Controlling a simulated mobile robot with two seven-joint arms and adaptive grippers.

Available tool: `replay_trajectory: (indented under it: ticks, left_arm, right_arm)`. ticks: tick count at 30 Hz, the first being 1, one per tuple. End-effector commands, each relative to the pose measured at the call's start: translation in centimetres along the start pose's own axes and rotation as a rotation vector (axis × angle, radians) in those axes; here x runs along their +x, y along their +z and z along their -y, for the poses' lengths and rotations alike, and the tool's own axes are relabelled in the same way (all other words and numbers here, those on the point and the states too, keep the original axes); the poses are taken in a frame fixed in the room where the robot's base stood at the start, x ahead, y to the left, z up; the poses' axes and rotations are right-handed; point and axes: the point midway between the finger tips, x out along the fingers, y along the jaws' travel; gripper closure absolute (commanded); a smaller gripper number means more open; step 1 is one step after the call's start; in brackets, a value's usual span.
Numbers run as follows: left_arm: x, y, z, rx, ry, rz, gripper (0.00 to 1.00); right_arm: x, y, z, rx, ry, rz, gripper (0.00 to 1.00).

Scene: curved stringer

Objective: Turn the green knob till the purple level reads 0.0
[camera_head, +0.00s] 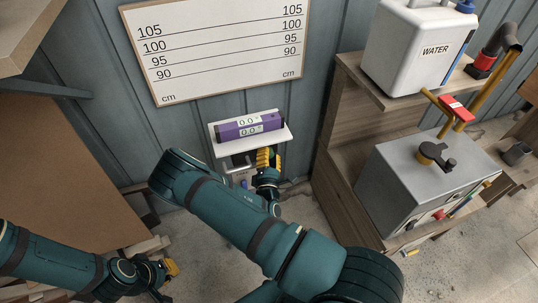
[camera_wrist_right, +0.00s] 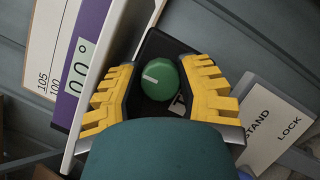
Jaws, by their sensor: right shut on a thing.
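The purple level (camera_head: 250,126) lies on a white shelf (camera_head: 224,149) on the wall; its displays read 0.0. In the right wrist view the level (camera_wrist_right: 82,58) shows 0.0° on a pale display. The green knob (camera_wrist_right: 159,79) sits on a dark plate below the shelf, its white mark pointing left. My right gripper (camera_wrist_right: 160,68) has its yellow fingers on either side of the knob and is shut on it. In the head view my right gripper (camera_head: 266,160) hides the knob. My left gripper (camera_head: 168,270) is low at the left, away from the level; its jaw opening is unclear.
A white height board (camera_head: 215,45) hangs above the shelf. At the right stand a wooden rack (camera_head: 345,150), a white water container (camera_head: 415,50) and a grey metal box (camera_head: 400,180). A label with STAND and LOCK (camera_wrist_right: 270,125) is beside the knob.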

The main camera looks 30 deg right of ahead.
Motion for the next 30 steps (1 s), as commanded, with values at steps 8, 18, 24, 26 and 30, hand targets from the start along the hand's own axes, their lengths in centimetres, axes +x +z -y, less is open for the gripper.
replay_trajectory:
  ticks: [8, 18, 24, 26, 30]
  left_arm:
    - [0.0, 0.0, 0.0, 0.0, 0.0, 0.0, 1.0]
    - [0.0, 0.0, 0.0, 0.0, 0.0, 0.0, 1.0]
    - [0.0, 0.0, 0.0, 0.0, 0.0, 0.0, 1.0]
    - [0.0, 0.0, 0.0, 0.0, 0.0, 0.0, 1.0]
    - [0.0, 0.0, 0.0, 0.0, 0.0, 0.0, 1.0]
  right_arm:
    - [0.1, 0.2, 0.0, 0.0, 0.001, 0.004, 0.32]
    - [0.1, 0.0, -0.1, 0.001, 0.002, 0.001, 0.32]
    - [-0.9, -0.1, 0.0, 0.001, 0.0, -0.002, 0.32]
    - [-1.6, -0.1, 0.0, 0.0, -0.001, -0.002, 0.32]
    - [-3.7, 0.0, 0.0, 0.0, -0.002, -0.002, 0.32]
